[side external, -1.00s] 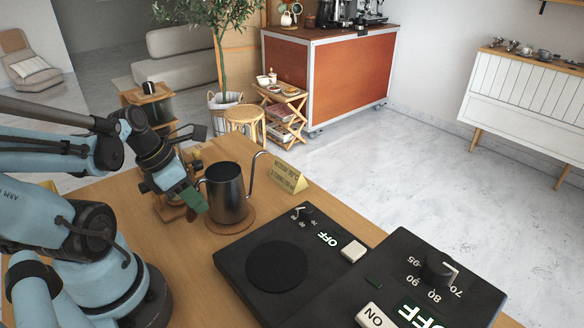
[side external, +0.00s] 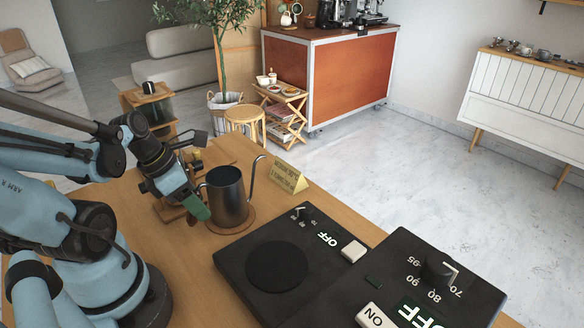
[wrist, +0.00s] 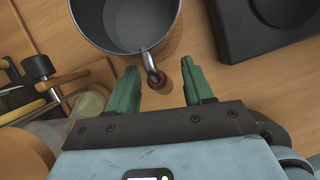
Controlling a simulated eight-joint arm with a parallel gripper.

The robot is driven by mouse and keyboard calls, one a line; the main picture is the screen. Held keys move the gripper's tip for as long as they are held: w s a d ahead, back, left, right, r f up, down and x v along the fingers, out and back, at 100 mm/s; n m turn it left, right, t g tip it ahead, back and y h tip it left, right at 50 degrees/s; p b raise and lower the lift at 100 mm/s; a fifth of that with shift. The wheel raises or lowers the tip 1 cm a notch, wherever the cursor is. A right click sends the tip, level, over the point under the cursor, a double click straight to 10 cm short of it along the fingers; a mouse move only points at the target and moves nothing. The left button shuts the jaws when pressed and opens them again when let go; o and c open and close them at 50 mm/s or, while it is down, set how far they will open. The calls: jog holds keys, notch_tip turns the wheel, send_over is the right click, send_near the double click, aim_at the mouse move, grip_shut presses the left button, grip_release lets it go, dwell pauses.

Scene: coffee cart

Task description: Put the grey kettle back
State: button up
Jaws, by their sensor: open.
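The grey kettle (side external: 228,197) stands upright on a round wooden coaster (side external: 247,224) on the wooden table, left of the black hot plate. Its thin curved spout points right, away from my gripper. In the wrist view the open kettle (wrist: 98,28) fills the top, and its handle (wrist: 151,68) reaches down toward the space between my fingertips. My gripper (wrist: 160,84) has its green fingers apart, one on each side of the handle's end. In the side view my gripper (side external: 200,208) is close against the kettle's left side, and the handle is mostly hidden.
The black hot plate (side external: 232,258) and a control box with a dial (side external: 440,272) occupy the table's right front. A small yellow sign (side external: 287,177) stands behind the kettle. Wooden coffee tools (wrist: 35,80) lie left of my fingers in the wrist view.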

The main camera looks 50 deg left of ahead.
jog(key=shift+r, duration=0.15)
jog(key=shift+v, duration=5.85)
jog(key=w+m, duration=0.2)
jog(key=m, duration=0.2)
jog(key=w+d+f+m+y, duration=0.1)
jog(key=m, duration=0.3)
jog(key=w+f+m, duration=0.1)
jog(key=w+m, duration=0.1)
jog(key=m, duration=0.2)
jog(key=shift+w+d+m, duration=0.3)
jog(key=shift+d+m, duration=0.05)
jog(key=shift+m, duration=0.05)
jog(key=w+m, duration=0.1)
jog(key=m, duration=0.1)
jog(key=w+d+m, duration=0.1)
jog(key=m, duration=0.1)
jog(key=w+d+m, duration=0.1)
jog(key=m, duration=0.2)
jog(key=shift+f+y, duration=0.3)
jog(key=shift+y, duration=0.1)
jog(key=w+d+m+t, duration=0.2)
jog(key=w+d+m, duration=0.3)
jog(key=m, duration=0.9)
jog(key=shift+d+t, duration=0.4)
jog(key=shift+d, duration=0.8)
jog(key=shift+w, duration=0.15)
